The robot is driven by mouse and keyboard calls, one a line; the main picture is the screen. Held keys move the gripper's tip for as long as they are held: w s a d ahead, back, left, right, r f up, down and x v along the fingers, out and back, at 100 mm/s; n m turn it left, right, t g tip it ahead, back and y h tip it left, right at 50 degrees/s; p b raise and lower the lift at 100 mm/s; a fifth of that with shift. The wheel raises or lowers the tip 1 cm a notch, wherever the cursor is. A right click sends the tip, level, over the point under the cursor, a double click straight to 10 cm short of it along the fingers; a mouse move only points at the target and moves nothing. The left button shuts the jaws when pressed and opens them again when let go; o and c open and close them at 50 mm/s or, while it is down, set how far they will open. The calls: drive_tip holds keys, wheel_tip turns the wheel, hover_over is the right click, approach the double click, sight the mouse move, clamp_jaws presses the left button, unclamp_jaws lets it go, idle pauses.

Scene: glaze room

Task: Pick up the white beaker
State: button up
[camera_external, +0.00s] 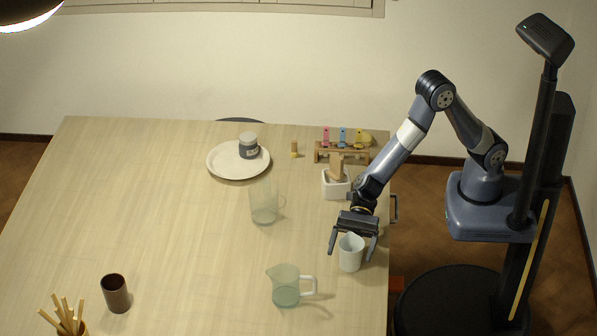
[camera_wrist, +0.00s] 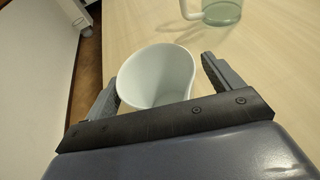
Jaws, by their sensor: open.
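The white beaker (camera_external: 350,254) stands upright near the right edge of the table. My gripper (camera_external: 352,252) is open, with one finger on the left of the beaker and the other close to its right side. In the wrist view the beaker (camera_wrist: 156,72) shows its open mouth and empty-looking inside between the two fingers of my gripper (camera_wrist: 160,85). Its lower part is hidden behind the gripper body there. I cannot tell whether either finger touches it.
A glass jug with a handle (camera_external: 286,287) stands in front of the beaker, and a clear jug (camera_external: 264,203) behind left. A white pot (camera_external: 335,188) and a wooden rack (camera_external: 322,155) stand behind. A plate (camera_external: 222,165) holds a jar (camera_external: 248,147). The table's middle left is clear.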

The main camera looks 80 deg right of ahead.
drive_tip(key=c, duration=1.1)
drive_tip(key=shift+o, duration=0.2)
